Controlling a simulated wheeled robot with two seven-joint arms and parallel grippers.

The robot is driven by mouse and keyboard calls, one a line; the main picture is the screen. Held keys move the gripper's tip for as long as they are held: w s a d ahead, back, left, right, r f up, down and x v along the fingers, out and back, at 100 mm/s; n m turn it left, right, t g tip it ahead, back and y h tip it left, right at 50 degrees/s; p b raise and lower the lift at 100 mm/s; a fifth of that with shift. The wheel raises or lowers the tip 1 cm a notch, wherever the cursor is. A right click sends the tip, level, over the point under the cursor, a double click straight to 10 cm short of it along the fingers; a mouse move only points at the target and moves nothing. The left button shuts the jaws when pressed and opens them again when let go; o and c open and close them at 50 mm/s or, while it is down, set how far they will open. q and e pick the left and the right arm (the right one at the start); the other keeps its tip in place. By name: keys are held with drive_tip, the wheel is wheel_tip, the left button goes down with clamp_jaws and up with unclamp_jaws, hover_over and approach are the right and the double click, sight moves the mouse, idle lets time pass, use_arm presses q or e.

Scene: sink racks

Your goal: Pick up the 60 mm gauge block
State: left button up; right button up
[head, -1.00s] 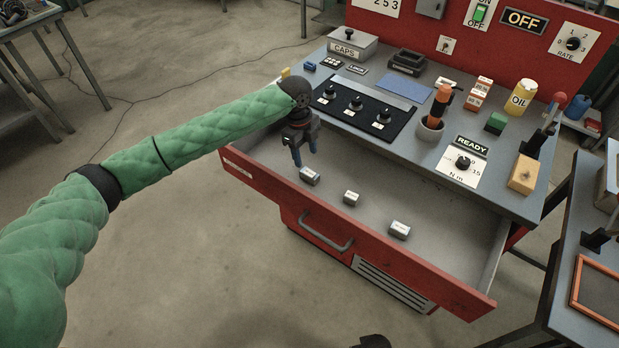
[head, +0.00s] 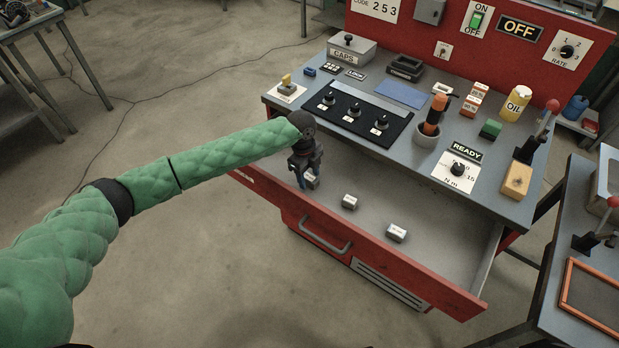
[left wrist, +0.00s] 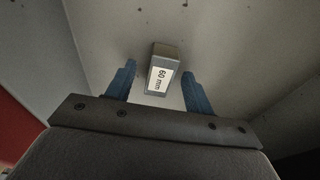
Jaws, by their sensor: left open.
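The 60 mm gauge block (left wrist: 161,70) is a small grey block with a white label reading "60 mm" in the left wrist view. It lies on the floor of the open drawer and also shows in the head view (head: 312,181), partly hidden by my gripper. My left gripper (left wrist: 157,84) is open, with its two blue fingers on either side of the block's near end. In the head view my left gripper (head: 307,183) points down at the block. I cannot tell whether a finger touches it. My right gripper is not in view.
Two similar blocks lie in the drawer to the right, one in the middle (head: 350,202) and one further right (head: 397,233). The red drawer front (head: 370,258) and the bench top edge (head: 440,200) bound the space. The drawer's right part is clear.

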use_arm(q)
clamp_jaws()
idle(0.4)
